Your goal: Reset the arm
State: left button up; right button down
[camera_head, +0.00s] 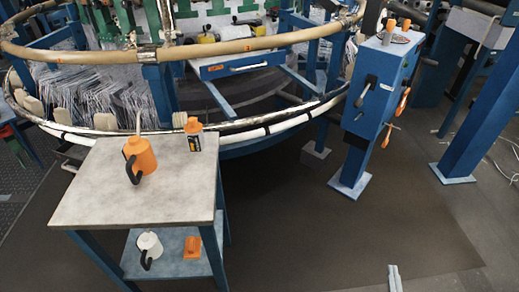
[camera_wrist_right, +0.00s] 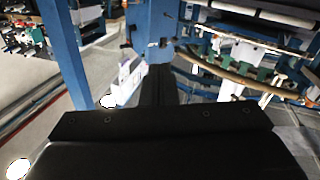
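My right gripper (camera_head: 394,278) shows only as pale fingertips at the bottom edge of the head view, low over the dark floor. Its two fingers look close together with nothing between them. In the right wrist view, the dark gripper fingers (camera_wrist_right: 164,84) stand close together at the centre, above the black gripper body. No object is seen held. My left gripper is not in the head view.
The small table (camera_head: 85,195) at left holds an orange oil can (camera_head: 139,157) and an orange-capped bottle (camera_head: 194,134). A white can (camera_head: 149,246) and an orange item (camera_head: 193,249) are on its lower shelf. The blue control post (camera_head: 378,95) stands right of the loom ring (camera_head: 250,134). Floor between is clear.

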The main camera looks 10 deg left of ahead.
jog(key=s+d+f+m+g+p, duration=0.1)
jog(key=s+d+f+g+p, duration=0.1)
jog(key=s+f+g+p, duration=0.85)
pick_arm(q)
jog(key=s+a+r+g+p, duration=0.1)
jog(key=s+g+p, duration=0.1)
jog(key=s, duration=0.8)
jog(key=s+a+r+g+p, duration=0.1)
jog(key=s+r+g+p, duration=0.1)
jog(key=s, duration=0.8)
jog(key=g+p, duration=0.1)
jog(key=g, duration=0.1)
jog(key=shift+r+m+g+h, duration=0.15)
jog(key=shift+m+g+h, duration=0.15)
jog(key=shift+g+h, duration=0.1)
pick_arm(e)
jog(key=s+f+g, duration=0.3)
jog(key=s+f, duration=0.1)
jog(key=s, duration=0.8)
jog(key=s+f+m+g, duration=0.1)
jog(key=s+f+g, duration=0.2)
jog(key=s, duration=0.8)
notch_tip(320, 180, down, 2)
jog(key=shift+s+f+g, duration=0.1)
jog(key=shift+s+g, duration=0.25)
jog(key=shift+s, duration=0.05)
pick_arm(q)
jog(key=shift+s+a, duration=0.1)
pick_arm(e)
jog(key=shift+a, duration=0.1)
